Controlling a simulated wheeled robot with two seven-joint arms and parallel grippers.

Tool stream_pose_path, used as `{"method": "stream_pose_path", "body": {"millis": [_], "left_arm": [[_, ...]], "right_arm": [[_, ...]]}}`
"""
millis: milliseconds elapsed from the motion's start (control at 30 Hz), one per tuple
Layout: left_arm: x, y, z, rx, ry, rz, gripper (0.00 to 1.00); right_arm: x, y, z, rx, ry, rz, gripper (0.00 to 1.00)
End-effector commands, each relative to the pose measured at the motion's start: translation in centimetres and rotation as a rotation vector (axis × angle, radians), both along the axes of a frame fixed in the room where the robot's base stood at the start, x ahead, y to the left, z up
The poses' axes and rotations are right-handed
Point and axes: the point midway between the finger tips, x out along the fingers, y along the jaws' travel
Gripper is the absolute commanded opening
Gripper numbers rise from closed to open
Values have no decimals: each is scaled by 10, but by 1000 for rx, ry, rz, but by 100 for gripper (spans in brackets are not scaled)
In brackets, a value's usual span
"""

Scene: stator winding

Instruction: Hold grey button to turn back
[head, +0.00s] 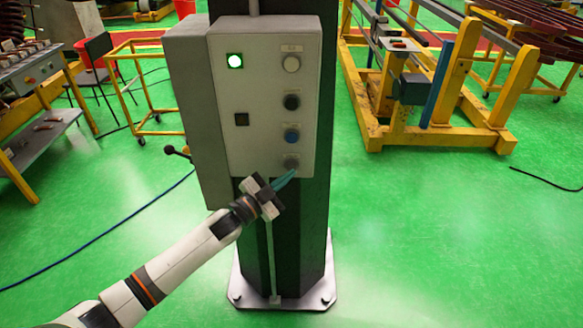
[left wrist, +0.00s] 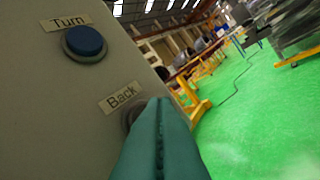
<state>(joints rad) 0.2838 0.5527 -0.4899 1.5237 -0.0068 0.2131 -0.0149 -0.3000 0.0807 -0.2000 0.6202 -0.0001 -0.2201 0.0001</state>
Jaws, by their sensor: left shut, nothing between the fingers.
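The grey button (head: 291,162) is the lowest one. In the left wrist view the grey button (left wrist: 132,115) sits below a "Back" label (left wrist: 122,95) and is partly hidden by my fingers. The blue button (head: 292,135) is just above it, labelled "Turn" in the left wrist view. My left gripper (head: 286,178) is shut and empty, its teal fingertips at the grey button. I cannot tell whether they touch it. My right gripper is not in view.
A dark button (head: 291,101) and a white button (head: 291,63) are higher on the box. A black-knobbed lever (head: 177,151) sticks out at the left. Yellow frames (head: 440,90) stand behind to the right, and a workbench (head: 30,75) to the left. Green floor around the column is clear.

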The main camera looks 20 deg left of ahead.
Motion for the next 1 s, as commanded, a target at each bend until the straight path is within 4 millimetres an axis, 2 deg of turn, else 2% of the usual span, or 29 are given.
{"method": "stream_pose_path", "body": {"millis": [1000], "left_arm": [[11,3,0,0,0,0,0]], "right_arm": [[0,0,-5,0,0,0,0]]}}
